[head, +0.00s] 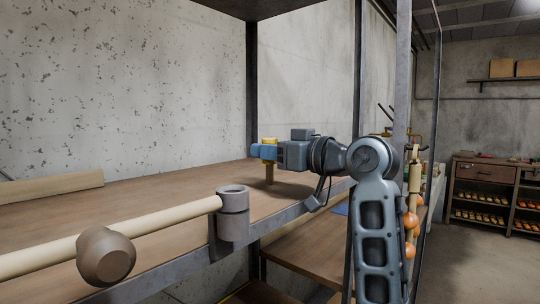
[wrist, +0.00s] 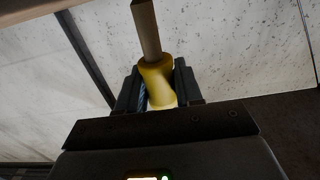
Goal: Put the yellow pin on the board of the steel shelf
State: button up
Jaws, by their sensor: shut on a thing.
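My gripper (head: 264,152) is shut on the yellow pin (head: 268,141), above the wooden board (head: 170,200) of the steel shelf. The yellow part shows above the blue jaws, and a brown shaft points down beneath them, roughly upright. The shaft's lower end is at or just above the board; I cannot tell if they touch. In the wrist view my gripper (wrist: 158,95) holds the waisted yellow body of the pin (wrist: 157,72) between its jaws, with the brown shaft running away from it.
A pale pole with a brown knob (head: 106,256) runs along the shelf's front edge into a grey socket (head: 233,215). A plank (head: 50,187) lies at the back left. Steel posts (head: 252,90) stand at the back and right. The middle of the board is clear.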

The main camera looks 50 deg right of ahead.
jog(key=shift+f, duration=0.45)
jog(key=shift+f, duration=0.1)
jog(key=shift+f, duration=0.15)
jog(key=o, duration=1)
jog(key=shift+r, duration=0.35)
jog(key=s, duration=0.6)
jog(key=s+b, duration=0.1)
jog(key=s, duration=0.5)
jog(key=shift+d+f, duration=0.1)
jog(key=shift+d, duration=0.1)
